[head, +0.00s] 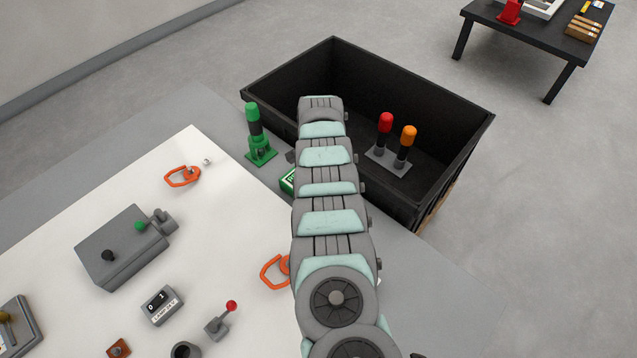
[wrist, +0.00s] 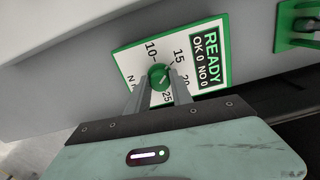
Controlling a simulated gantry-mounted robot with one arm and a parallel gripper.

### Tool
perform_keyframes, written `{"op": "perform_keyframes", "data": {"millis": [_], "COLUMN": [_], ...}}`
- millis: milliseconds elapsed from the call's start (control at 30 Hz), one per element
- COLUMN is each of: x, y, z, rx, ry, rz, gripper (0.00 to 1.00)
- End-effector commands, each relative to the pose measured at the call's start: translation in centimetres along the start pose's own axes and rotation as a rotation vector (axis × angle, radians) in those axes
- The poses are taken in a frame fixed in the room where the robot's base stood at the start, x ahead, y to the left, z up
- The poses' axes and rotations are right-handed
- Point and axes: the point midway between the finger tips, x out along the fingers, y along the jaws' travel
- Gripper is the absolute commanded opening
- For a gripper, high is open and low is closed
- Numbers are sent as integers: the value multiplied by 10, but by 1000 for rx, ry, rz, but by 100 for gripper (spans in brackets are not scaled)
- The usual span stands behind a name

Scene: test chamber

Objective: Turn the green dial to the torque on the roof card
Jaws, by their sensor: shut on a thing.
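The green dial (wrist: 159,73) sits on a white, green-edged panel with printed numbers 10, 15, 20 and 25. A light mark shows on its face, but I cannot tell exactly which number it points to. My gripper (wrist: 161,84) is shut on the dial, one finger on each side. A dark display (wrist: 207,62) on the panel reads READY, OK 0, NO 0. In the head view the green-edged panel (head: 288,182) is mostly hidden behind my arm, and my gripper is hidden too. I cannot make out a roof card in either view.
A green stand (head: 260,152) with a dark, green-topped tool is left of my arm. A black open crate (head: 455,150) behind holds a red-topped and an orange-topped tool. The white table (head: 215,225) carries a grey lever box (head: 125,248), orange clips and a red-knobbed lever.

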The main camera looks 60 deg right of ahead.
Motion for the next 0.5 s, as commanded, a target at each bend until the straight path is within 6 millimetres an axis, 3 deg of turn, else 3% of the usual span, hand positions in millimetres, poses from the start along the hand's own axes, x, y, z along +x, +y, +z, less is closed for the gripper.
{"op": "perform_keyframes", "data": {"millis": [500], "x": [2], "y": [0], "z": [0], "rx": [180], "ry": [2], "rz": [-1], "gripper": [0]}}
